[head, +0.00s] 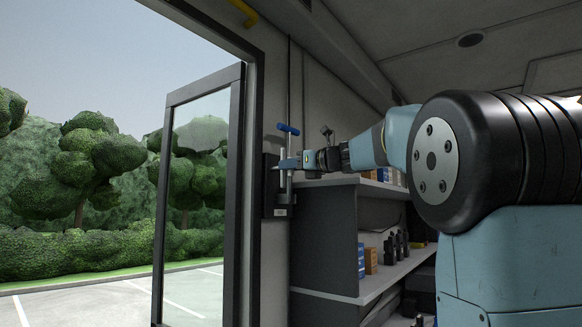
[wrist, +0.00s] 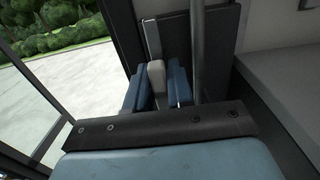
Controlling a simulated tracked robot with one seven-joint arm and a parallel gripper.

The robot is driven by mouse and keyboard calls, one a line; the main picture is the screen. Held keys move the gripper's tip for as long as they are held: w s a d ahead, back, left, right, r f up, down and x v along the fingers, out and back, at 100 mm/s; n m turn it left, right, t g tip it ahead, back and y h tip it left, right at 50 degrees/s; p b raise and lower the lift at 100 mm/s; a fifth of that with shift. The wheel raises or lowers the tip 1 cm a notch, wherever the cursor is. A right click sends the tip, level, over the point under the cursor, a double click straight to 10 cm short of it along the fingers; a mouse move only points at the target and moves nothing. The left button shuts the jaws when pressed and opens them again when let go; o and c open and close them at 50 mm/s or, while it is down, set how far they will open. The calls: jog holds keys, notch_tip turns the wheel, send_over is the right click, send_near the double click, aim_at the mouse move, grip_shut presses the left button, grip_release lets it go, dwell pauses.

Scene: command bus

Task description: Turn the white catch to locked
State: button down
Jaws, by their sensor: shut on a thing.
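The white catch (wrist: 156,73) shows in the wrist view as a pale upright piece with a rounded end, in front of a dark panel. My gripper (wrist: 159,88) is shut on it, one blue finger on each side. The fingers hide part of the catch. In the head view my gripper (head: 284,164) reaches leftward to the dark wall panel (head: 270,196) beside the door frame. The catch is too small there to tell apart from the pale upright parts around the fingers. Any locked or unlocked marking cannot be read.
A blue T-shaped handle (head: 288,129) sits just above my gripper by a vertical rod. A glazed door (head: 201,200) stands open at left, with paving and trees outside.

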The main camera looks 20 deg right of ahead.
jog(key=n, duration=0.4)
jog(key=shift+n, duration=0.4)
jog(key=n, duration=0.4)
jog(key=shift+a+f, duration=0.1)
jog(key=shift+a, duration=0.05)
jog(key=n, duration=0.5)
jog(key=shift+s+f, duration=0.1)
jog(key=shift+f, duration=0.1)
jog(key=shift+f+n, duration=0.15)
jog(key=shift+n, duration=1.85)
jog(key=shift+a+f, duration=0.1)
jog(key=c, duration=1.1)
grip_release()
jog(key=shift+r, duration=0.2)
